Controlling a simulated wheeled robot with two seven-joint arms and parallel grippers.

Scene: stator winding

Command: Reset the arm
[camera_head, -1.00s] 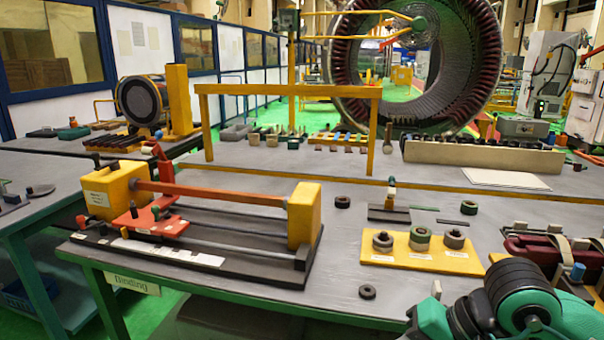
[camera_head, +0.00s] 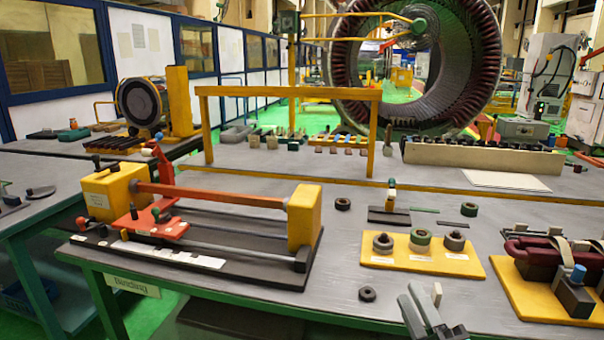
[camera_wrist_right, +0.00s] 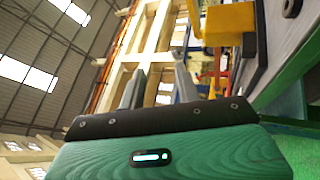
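My right gripper (camera_head: 412,294) shows at the bottom edge of the head view, its two grey fingers pointing up in front of the workbench (camera_head: 340,318). In the right wrist view its fingers (camera_wrist_right: 159,76) stand apart with nothing held between them. The wrist camera looks up toward the roof and some yellow structure. My left gripper is in neither view.
A yellow board with three tape rolls (camera_head: 422,263) lies beyond my right gripper. To its right is a yellow fixture (camera_head: 525,295) with a dark red coil. The orange winding rig (camera_head: 210,198) fills the bench's left. A dark ring (camera_head: 367,294) lies nearby.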

